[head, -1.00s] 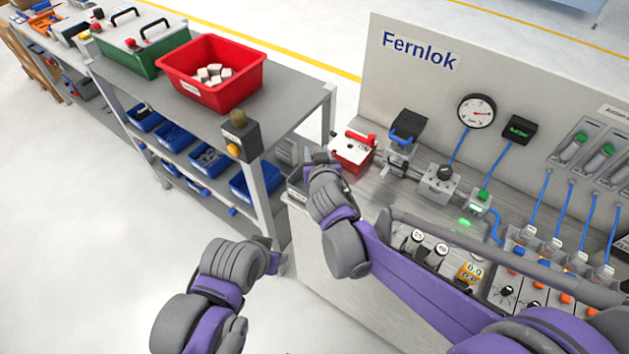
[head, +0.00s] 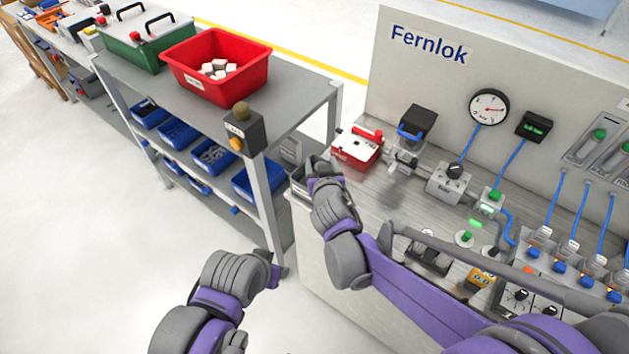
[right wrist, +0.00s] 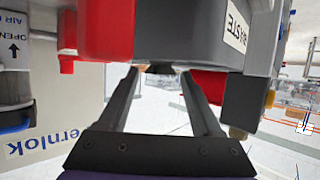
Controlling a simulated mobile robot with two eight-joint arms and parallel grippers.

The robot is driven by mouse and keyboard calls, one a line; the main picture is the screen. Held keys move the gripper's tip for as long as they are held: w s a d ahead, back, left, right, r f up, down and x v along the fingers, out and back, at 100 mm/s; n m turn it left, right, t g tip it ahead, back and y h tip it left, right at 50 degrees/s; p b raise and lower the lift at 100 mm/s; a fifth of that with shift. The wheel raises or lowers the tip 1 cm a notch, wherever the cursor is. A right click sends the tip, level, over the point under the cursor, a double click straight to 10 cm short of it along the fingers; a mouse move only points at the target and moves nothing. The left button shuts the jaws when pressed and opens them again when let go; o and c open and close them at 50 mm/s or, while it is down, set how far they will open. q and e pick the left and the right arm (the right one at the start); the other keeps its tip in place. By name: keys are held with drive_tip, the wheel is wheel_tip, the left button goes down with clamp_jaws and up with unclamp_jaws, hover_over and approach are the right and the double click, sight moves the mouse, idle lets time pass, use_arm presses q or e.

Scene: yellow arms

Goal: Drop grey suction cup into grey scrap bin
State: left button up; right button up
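The grey scrap bin (head: 300,186) stands at the left corner of the bench, partly behind my right gripper (head: 322,167). In the right wrist view the grey bin (right wrist: 182,30), with its white waste label, appears upside down just beyond the fingertips. My right gripper (right wrist: 160,72) has a small dark piece (right wrist: 158,68) between its fingertips at the bin's rim. It fills the gap and looks like the suction cup, mostly hidden. My left gripper (head: 272,268) hangs low beside the bench over the floor, its finger gap unclear.
A shelf rack on the left carries a red crate (head: 215,95) with white blocks and a green case (head: 128,50). Floor at lower left is clear.

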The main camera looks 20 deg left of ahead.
drive_tip(key=shift+o, duration=0.6)
drive_tip(key=v, duration=1.1)
drive_tip(key=shift+p, duration=0.3)
